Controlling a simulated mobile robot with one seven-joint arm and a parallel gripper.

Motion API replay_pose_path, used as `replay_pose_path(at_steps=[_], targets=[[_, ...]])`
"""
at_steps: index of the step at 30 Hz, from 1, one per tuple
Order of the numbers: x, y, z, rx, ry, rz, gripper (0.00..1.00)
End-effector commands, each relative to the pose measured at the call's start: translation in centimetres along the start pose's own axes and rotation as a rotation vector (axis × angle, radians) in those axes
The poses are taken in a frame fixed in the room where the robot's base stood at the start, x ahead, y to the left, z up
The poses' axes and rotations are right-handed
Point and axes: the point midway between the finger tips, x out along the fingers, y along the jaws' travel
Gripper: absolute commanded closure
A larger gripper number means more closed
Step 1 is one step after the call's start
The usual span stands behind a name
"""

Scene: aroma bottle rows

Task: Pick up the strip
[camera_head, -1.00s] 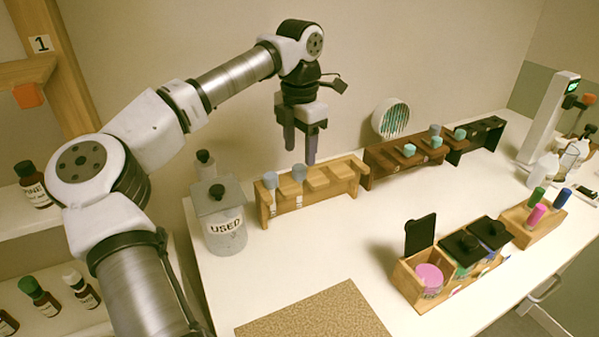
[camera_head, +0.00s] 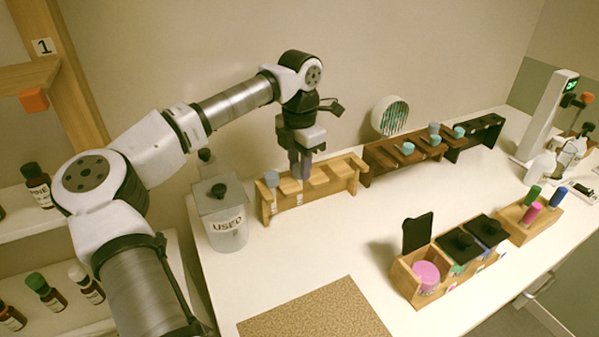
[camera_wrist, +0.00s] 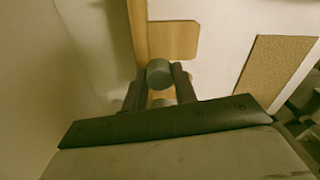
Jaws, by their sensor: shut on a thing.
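A light wooden rack (camera_head: 318,196) stands on the white table and holds strips with grey round tops. My gripper (camera_head: 301,168) is lowered over the rack with its fingers pointing down. It is shut on one strip, whose grey top (camera_wrist: 159,72) shows between the fingertips in the wrist view. The head view mostly hides that top behind the fingers. A second grey-topped strip (camera_head: 271,179) stands upright in the rack to the left of my gripper. I cannot tell whether the held strip has left its slot.
A lidded jar labelled USED (camera_head: 226,236) stands left of the rack. A brown rack (camera_head: 385,160) and a black rack (camera_head: 478,138) stand to the right, with a round fan-like object (camera_head: 391,116) behind. A wooden box (camera_head: 408,285) and a speckled mat (camera_head: 320,317) lie in front.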

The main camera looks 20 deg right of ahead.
Motion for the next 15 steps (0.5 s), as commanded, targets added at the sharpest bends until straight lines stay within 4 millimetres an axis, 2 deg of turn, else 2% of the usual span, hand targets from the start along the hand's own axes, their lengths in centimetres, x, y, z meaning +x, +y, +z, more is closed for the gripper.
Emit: replay_pose_path(at_steps=[8,15], targets=[[-0.2,0.0,0.0,0.0,0.0,0.001,0.87],[-2.4,0.1,0.0,-0.002,-0.001,0.003,0.87]])
